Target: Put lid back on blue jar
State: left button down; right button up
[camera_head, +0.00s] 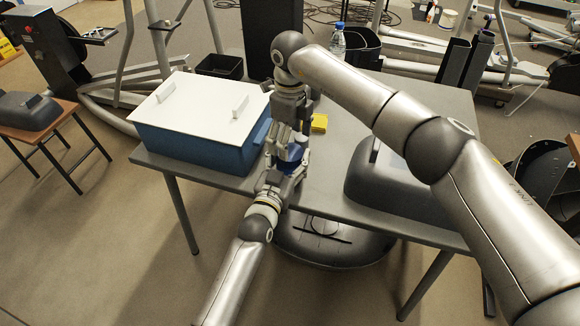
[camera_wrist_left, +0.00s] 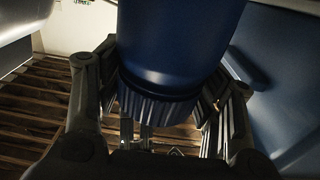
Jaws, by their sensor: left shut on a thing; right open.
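The blue jar (camera_head: 291,153) is upright above the table's front edge, between my two grippers. My left gripper (camera_head: 288,166) is shut on it from below and in front. In the left wrist view, the jar's smooth blue body (camera_wrist_left: 175,45) fills the top middle, with a dark ribbed band (camera_wrist_left: 155,103) between the fingers. I cannot tell whether this band is the lid or part of the jar. My right gripper (camera_head: 293,128) points down from above, open, close over the jar. Its fingers hide the jar's top, and no separate lid can be made out.
A large blue box (camera_head: 195,147) with a white cover stands close on the left of the table. A grey case (camera_head: 385,200) sits at the right. A yellow item (camera_head: 319,122) lies behind the grippers. A water bottle (camera_head: 338,40) and a black bin (camera_head: 361,45) are farther back.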

aim_at(290, 152)
jog(key=shift+r+n, duration=1.6)
jog(key=shift+r, duration=0.1)
jog(key=shift+f, duration=4)
jog(key=c, duration=1.1)
jog(key=shift+m, duration=1.7)
